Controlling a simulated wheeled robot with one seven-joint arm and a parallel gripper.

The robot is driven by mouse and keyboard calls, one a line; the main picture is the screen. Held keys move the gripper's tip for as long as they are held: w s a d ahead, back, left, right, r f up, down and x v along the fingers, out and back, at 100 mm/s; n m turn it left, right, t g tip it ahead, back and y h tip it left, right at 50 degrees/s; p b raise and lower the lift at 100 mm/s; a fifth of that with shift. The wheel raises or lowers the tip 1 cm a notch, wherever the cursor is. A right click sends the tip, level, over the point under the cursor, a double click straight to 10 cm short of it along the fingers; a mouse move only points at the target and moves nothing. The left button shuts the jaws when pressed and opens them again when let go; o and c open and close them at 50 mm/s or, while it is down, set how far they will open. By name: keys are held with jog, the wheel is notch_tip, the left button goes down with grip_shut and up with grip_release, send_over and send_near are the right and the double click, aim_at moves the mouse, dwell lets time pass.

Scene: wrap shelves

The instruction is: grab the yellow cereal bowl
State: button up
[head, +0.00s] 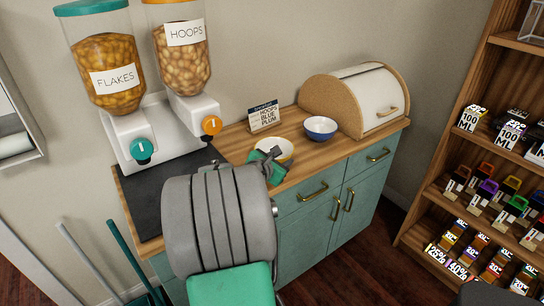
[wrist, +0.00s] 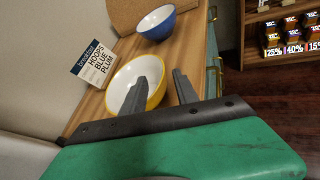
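The yellow cereal bowl (head: 287,144), white inside with a yellow outer side, stands upright on the wooden counter. It also shows in the wrist view (wrist: 122,84). My gripper (wrist: 160,79) is open at the bowl's near right side. In the wrist view one finger overlaps the bowl's inside and the other is to the right of its rim, with a gap between them. I cannot tell whether either finger touches the bowl. In the head view my gripper (head: 271,157) and arm hide the bowl's lower front.
A blue bowl (head: 320,128) stands to the right, before a bread box (head: 375,98). A small sign (head: 264,116) stands behind the yellow bowl. Cereal dispensers (head: 165,125) stand at the left. A stocked shelf (head: 440,190) is at the right.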

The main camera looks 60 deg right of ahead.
aim_at(289, 156)
jog(key=x, duration=0.5)
jog(key=shift+d, duration=0.4)
grip_shut()
dwell(0.9)
